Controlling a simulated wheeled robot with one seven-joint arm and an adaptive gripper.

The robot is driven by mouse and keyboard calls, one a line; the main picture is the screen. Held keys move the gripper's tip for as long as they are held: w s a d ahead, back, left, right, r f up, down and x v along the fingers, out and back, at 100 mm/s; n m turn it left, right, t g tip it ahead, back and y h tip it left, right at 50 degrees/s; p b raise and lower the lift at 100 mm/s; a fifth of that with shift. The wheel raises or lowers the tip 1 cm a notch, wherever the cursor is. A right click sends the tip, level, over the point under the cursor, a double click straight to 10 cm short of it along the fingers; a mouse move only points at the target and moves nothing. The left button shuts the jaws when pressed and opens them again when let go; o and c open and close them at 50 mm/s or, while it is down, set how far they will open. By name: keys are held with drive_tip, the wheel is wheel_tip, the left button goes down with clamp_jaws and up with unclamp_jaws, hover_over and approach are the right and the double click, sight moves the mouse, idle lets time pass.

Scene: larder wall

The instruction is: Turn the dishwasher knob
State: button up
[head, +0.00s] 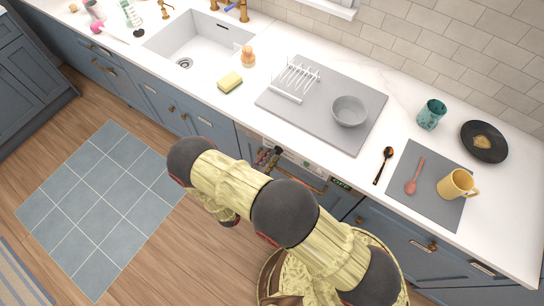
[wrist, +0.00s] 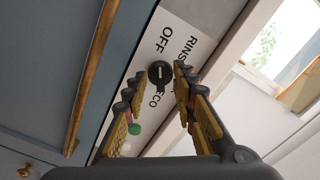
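The dishwasher knob (wrist: 160,74) is small, round and black with a pale mark across it. It sits on a white control panel (wrist: 180,31) with the words OFF, RINSE and ECO around it. My gripper (wrist: 159,72) is open, with one finger on each side of the knob in the wrist view. I cannot tell whether the fingertips touch it. In the head view my gripper (head: 266,157) is at the left end of the dishwasher panel (head: 305,162), below the counter edge, and the knob cannot be made out there.
A green button (wrist: 134,129) is on the panel near the left finger. A long brass handle (wrist: 92,75) runs along the blue front. The counter above holds a grey drying mat (head: 322,130) with a bowl (head: 349,111), a sponge (head: 230,82) and a yellow mug (head: 457,184).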

drive_tip(key=v, duration=1.1)
